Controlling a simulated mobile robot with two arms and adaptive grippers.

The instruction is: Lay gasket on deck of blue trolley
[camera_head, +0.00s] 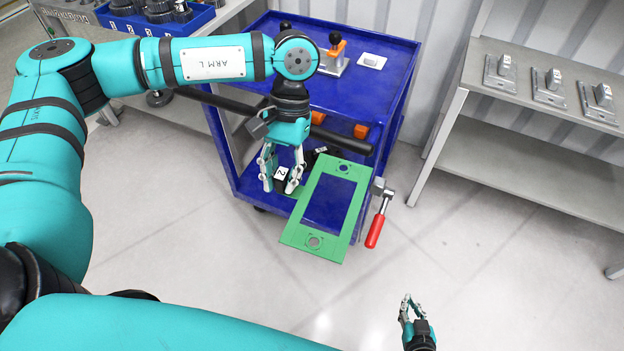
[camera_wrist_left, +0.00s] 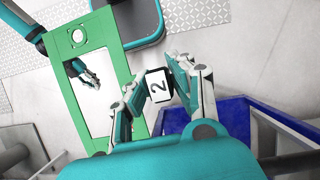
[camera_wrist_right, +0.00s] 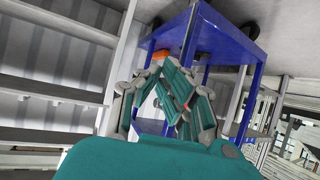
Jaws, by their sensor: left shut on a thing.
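The gasket (camera_head: 298,222) is a green rectangular frame with a large opening and a round hole at each end. It hangs in front of the blue trolley (camera_head: 392,82), apart from its upper deck. My right gripper (camera_head: 409,308) appears open and empty, low at the front right, away from the gasket.
The upper deck holds a black-knobbed orange-and-grey fixture (camera_head: 334,58) and a white plate (camera_head: 372,61). A black push bar (camera_head: 340,143) crosses the trolley's front. A red-handled lever (camera_head: 375,230) is right of the gasket. A grey shelf (camera_head: 540,110) stands right; a blue bin (camera_head: 190,22) is at the upper left.

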